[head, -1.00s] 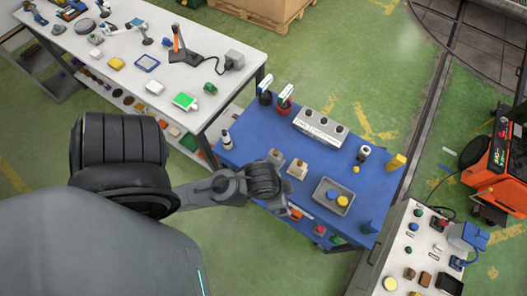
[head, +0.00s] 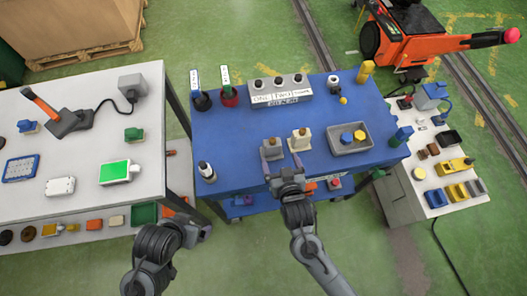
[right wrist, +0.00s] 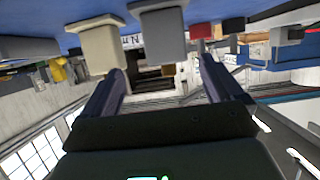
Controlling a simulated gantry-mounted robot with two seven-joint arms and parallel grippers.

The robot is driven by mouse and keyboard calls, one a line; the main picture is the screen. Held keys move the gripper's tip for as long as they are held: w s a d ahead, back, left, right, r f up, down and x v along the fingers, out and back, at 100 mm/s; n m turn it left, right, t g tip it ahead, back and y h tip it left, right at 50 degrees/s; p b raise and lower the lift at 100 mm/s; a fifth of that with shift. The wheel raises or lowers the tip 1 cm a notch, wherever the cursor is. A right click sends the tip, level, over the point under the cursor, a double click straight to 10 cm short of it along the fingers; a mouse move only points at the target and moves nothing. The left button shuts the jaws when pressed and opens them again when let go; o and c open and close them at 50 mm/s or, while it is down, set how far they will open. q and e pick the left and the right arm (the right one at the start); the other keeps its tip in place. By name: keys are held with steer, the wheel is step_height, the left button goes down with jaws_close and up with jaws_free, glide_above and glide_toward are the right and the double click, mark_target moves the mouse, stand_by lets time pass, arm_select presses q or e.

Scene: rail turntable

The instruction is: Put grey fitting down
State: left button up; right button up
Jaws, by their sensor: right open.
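The grey fitting (head: 273,148) is a small grey block standing at the near edge of the blue table. It also shows in the right wrist view (right wrist: 163,37), just beyond my fingers. My right gripper (head: 281,161) is open, with its fingers pointing at the table beside the grey fitting. In the right wrist view my gripper (right wrist: 163,82) shows an empty gap between its fingers, and the block appears apart from them. A beige block (head: 301,139) stands right of the grey fitting. My left arm shows at lower left, but I see no left jaws.
The blue table (head: 235,140) also holds a grey tray (head: 336,149) with blue and yellow pieces, a labelled holder (head: 281,91), and a white-and-black bottle (head: 206,171). A white bench (head: 80,120) is at left. Open blue surface lies left of the fitting.

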mark_target(275, 149)
steer(key=x, duration=0.4)
steer(key=shift+w+a, duration=0.25)
steer(key=shift+w, duration=0.05)
steer(key=shift+a+b+x, duration=0.15)
steer(key=shift+b+x, duration=0.2)
steer(key=shift+x, duration=1.1)
steer(key=shift+a+b+x, duration=0.1)
steer(key=shift+b+x, duration=0.2)
steer(key=shift+x, duration=1.2)
steer(key=c, duration=1.1)
steer(key=shift+r, duration=0.1)
steer(key=shift+c, duration=0.8)
steer(key=shift+r, duration=0.1)
